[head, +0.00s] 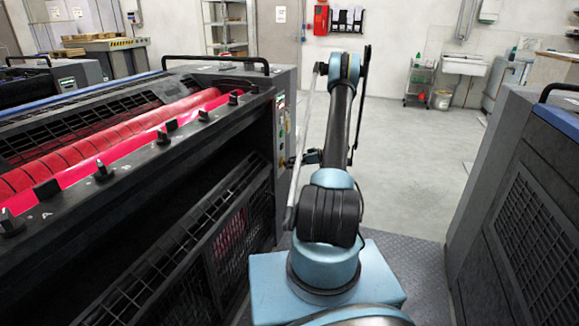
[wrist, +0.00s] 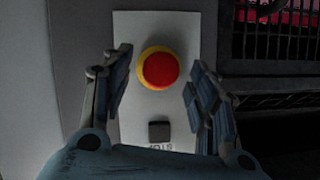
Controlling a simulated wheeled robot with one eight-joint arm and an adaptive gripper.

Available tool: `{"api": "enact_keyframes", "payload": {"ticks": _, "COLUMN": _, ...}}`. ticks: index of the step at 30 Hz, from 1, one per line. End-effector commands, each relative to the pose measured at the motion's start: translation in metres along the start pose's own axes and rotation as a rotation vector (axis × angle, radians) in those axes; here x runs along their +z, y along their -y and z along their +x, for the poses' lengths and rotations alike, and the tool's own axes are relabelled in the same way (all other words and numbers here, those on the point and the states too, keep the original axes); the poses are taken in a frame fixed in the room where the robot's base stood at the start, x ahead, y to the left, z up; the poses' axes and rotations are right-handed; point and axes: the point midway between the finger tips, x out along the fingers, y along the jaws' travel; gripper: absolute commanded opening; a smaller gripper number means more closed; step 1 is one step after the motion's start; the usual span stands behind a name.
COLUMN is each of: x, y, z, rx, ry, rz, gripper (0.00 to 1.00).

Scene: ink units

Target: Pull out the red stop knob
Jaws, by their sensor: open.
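The red stop knob (wrist: 159,69) shows in the wrist view with a yellow ring behind it, on a pale panel plate (wrist: 187,26). My gripper (wrist: 156,80) is open, with one finger on each side of the knob and visible gaps between the fingers and the knob. A small black square button (wrist: 159,132) sits below the knob, with partly hidden lettering under it. In the head view my arm reaches toward the end panel (head: 284,110) of the ink unit on the left. The knob cannot be made out there.
The left ink unit (head: 150,160) has red rollers (head: 110,135) and black rails. A second unit (head: 530,180) stands on the right. Between and beyond them is open grey floor (head: 415,150). A dark grille (wrist: 270,50) borders the panel on the right in the wrist view.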

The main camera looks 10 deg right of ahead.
Motion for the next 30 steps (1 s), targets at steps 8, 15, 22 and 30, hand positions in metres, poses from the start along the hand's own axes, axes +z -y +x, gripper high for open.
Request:
{"api": "enact_keyframes", "payload": {"ticks": 8, "x": 0.0, "y": 0.0, "z": 0.017, "rx": 0.0, "ry": 0.0, "rz": 0.001, "gripper": 0.54}}
{"api": "enact_keyframes", "payload": {"ticks": 15, "x": 0.0, "y": 0.0, "z": 0.017, "rx": 0.0, "ry": 0.0, "rz": 0.001, "gripper": 0.54}}
{"api": "enact_keyframes", "payload": {"ticks": 22, "x": 0.0, "y": 0.0, "z": 0.017, "rx": 0.0, "ry": 0.0, "rz": 0.001, "gripper": 0.04}}
{"api": "enact_keyframes", "payload": {"ticks": 30, "x": 0.001, "y": -0.007, "z": 0.01, "rx": 0.002, "ry": 0.0, "rz": 0.001, "gripper": 0.0}}
